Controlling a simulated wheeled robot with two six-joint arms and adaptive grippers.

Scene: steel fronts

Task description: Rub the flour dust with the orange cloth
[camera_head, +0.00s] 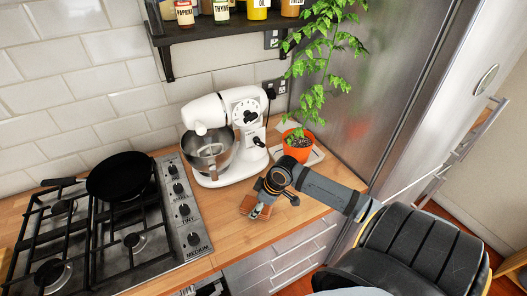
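The orange cloth (247,204) shows as a small brown-orange patch on the wooden counter, in front of the white mixer and near the counter's front edge. My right gripper (258,210) comes in from the right and points down at the cloth, its fingertips over or touching it. The gripper hides part of the cloth, and I cannot tell whether the fingers are shut on it. I cannot make out any flour dust on the counter; some may be hidden under the cloth or gripper. My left gripper is not in view.
A white stand mixer (233,120) with a steel bowl stands behind the cloth. A potted plant (299,150) stands right of it, beside the steel fridge (385,110). A gas hob (130,245) with a black pan (118,175) is left. Bare counter (222,235) lies between hob and cloth.

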